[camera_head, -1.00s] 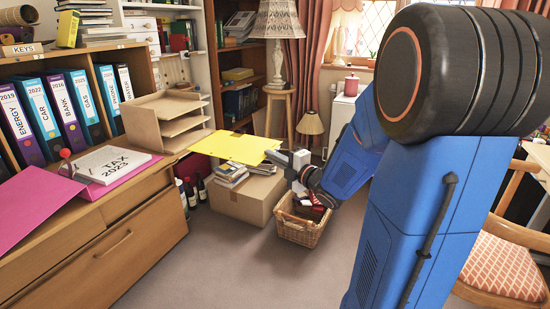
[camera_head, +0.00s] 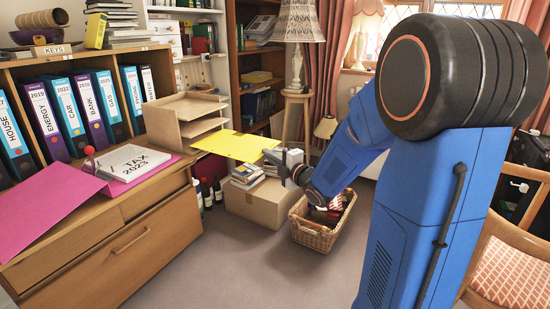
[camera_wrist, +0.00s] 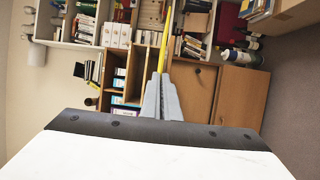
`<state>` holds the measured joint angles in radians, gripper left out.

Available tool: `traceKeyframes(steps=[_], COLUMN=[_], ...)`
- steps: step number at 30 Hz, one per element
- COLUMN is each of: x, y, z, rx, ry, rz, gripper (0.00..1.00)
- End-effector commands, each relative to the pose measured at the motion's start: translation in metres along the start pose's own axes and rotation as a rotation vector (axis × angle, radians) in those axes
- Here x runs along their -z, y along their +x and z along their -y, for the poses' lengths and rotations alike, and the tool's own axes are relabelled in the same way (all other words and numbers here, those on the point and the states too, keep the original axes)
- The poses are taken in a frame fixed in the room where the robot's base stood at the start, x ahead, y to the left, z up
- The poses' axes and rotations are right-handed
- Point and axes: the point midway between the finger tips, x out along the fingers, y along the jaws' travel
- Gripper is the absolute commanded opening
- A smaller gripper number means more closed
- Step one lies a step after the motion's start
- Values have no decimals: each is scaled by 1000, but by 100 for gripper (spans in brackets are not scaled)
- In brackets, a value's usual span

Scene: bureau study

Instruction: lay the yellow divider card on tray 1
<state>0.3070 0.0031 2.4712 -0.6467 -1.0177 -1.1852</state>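The yellow divider card (camera_head: 236,146) is held out flat in the head view, its left end just in front of the lower shelves of a wooden letter tray stack (camera_head: 160,126). The stack stands on the bureau and has several tiers. I cannot read a label for tray 1. My gripper (camera_head: 276,157) is shut on the card's right end. In the wrist view the grey fingers (camera_wrist: 162,102) meet on the card, which shows edge-on as a thin yellow strip (camera_wrist: 165,45). I cannot tell the gap between card and stack.
A pink folder (camera_head: 48,206) and a TAX 2023 document (camera_head: 132,162) lie on the bureau left of the stack. Binders (camera_head: 62,108) stand behind. A cardboard box (camera_head: 262,203) and a wicker basket (camera_head: 318,236) sit on the floor below my arm. The carpet in front is open.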

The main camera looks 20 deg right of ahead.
Motion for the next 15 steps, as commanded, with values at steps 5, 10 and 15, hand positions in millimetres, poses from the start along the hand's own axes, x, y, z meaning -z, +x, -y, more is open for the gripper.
traceKeyframes(steps=[5, 10, 15], x=[7, 11, 17], y=[14, 26, 39], z=[-1, 0, 0], rx=[-1, 0, -1], ry=[-1, 0, -1], rz=[-2, -2, -2], gripper=[0, 0, 0])
